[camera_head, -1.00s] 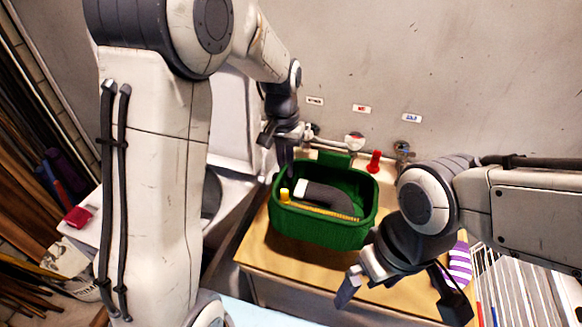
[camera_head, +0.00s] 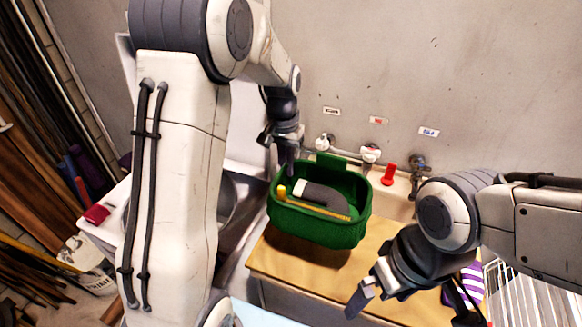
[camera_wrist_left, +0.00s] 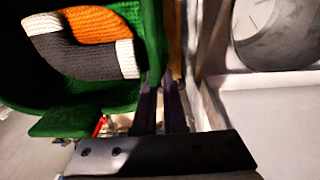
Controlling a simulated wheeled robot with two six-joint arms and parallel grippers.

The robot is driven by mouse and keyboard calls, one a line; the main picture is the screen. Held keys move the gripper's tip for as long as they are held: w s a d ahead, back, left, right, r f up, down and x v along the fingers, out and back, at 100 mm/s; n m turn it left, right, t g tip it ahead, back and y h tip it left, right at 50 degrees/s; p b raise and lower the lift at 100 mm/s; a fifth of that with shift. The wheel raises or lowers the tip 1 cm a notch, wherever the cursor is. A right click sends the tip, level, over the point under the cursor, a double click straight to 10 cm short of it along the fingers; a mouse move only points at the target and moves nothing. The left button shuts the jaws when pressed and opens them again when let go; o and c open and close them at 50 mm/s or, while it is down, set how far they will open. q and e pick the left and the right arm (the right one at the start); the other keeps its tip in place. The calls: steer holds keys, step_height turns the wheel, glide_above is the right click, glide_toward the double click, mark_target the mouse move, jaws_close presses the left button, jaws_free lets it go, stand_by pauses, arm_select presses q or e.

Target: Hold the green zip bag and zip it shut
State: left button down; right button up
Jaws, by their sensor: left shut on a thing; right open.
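The green zip bag (camera_head: 318,228) is open-topped over the wooden bench top, near its left edge. A yellow zip strip runs along its front rim, with a yellow pull (camera_head: 281,191) at the left end. A grey and white knitted thing (camera_head: 325,196) lies inside; the left wrist view shows orange on it too (camera_wrist_left: 92,25). My left gripper (camera_head: 289,165) is shut on the bag's rear left rim; the bag's green wall (camera_wrist_left: 151,45) meets the fingertips in the wrist view. My right gripper (camera_head: 415,308) is open and empty, in front and right of the bag. Its right finger is partly cut off.
Taps (camera_head: 418,165) and a red object (camera_head: 389,174) stand behind the bag, by the wall. A sink (camera_head: 228,200) lies left of the bench (camera_head: 300,258). A purple striped item (camera_head: 466,280) and white rack (camera_head: 515,290) are at right.

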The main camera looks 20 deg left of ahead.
arm_select(q)
steer(key=shift+w+a, duration=0.25)
steer(key=shift+a, duration=0.25)
steer(key=shift+w+a, duration=0.2)
steer(key=shift+a, duration=0.3)
steer(key=shift+f, duration=0.15)
steer(key=shift+f+b, duration=3.1)
steer(key=shift+f, duration=2.15)
